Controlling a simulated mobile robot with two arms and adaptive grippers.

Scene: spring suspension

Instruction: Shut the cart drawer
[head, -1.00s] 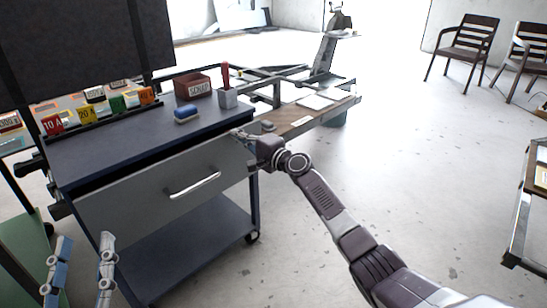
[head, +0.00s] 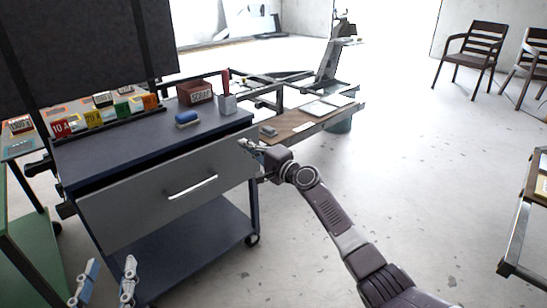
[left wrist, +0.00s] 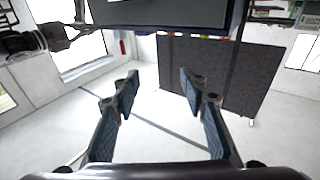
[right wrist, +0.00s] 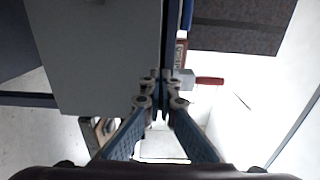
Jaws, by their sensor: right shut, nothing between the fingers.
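The cart drawer (head: 170,190) has a grey front with a pale bar handle (head: 193,187). It sits under the blue top of the cart (head: 140,135), with a narrow dark gap behind its upper edge, so it stands slightly out. My right gripper (head: 249,146) is shut and empty at the upper right corner of the drawer front. In the right wrist view its fingertips (right wrist: 158,80) lie at the edge of the grey panel (right wrist: 95,55); whether they touch it I cannot tell. My left gripper (head: 106,284) is low in front of the cart, fingers apart and empty (left wrist: 160,95).
On the cart top are a blue brush-like block (head: 187,119), a grey cup (head: 227,104) with a red-handled tool, and a dark red box (head: 194,92). A wooden-topped bench (head: 295,122) adjoins the cart's right. Open floor (head: 420,190) lies to the right.

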